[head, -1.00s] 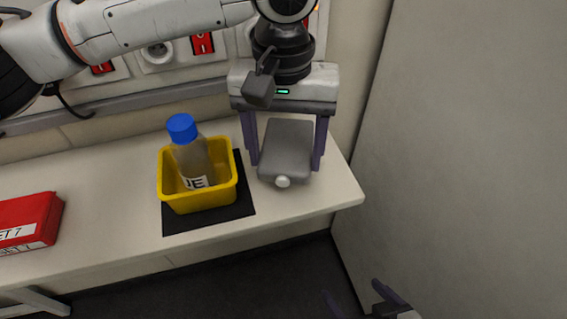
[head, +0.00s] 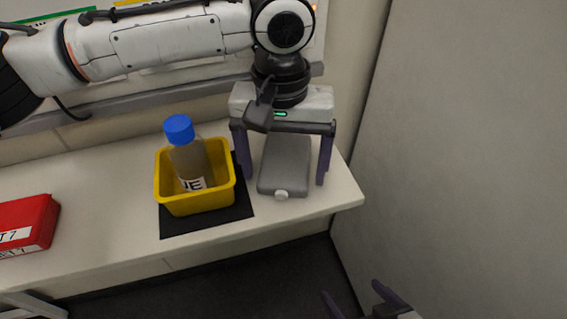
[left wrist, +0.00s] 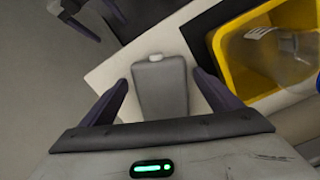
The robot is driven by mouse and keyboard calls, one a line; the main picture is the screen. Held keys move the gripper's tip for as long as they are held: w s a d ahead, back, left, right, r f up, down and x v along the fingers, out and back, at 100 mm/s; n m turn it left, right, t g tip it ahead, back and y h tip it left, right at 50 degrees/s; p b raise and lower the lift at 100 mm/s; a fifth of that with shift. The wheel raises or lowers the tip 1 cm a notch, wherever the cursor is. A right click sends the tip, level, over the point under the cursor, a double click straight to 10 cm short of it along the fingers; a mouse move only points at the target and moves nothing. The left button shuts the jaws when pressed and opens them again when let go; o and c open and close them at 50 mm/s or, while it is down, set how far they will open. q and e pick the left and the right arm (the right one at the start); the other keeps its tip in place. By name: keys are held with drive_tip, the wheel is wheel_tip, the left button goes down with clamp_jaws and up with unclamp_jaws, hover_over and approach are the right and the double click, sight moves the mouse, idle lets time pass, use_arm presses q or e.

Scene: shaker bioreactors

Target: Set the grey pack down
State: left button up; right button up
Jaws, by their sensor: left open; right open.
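The grey pack (head: 285,165) lies on the white bench near its right end, its pale round cap toward the front edge. It also shows in the left wrist view (left wrist: 160,90). My left gripper (head: 282,178) is open, one purple finger on each side of the pack. In the left wrist view (left wrist: 165,90) gaps show between the fingers and the pack. My right gripper (head: 355,300) is open and empty, low in the head view, in front of the bench.
A yellow bin (head: 197,204) holding a blue-capped bottle (head: 187,160) stands on a black mat (head: 236,212) just left of my left gripper. A red box (head: 30,222) lies at the far left. A grey wall panel (head: 460,150) rises on the right.

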sight(283, 171)
use_arm(q)
wheel_tip(283, 171, up, 12)
drive_tip(key=p, duration=0.2)
drive_tip(key=shift+w+a, duration=0.1)
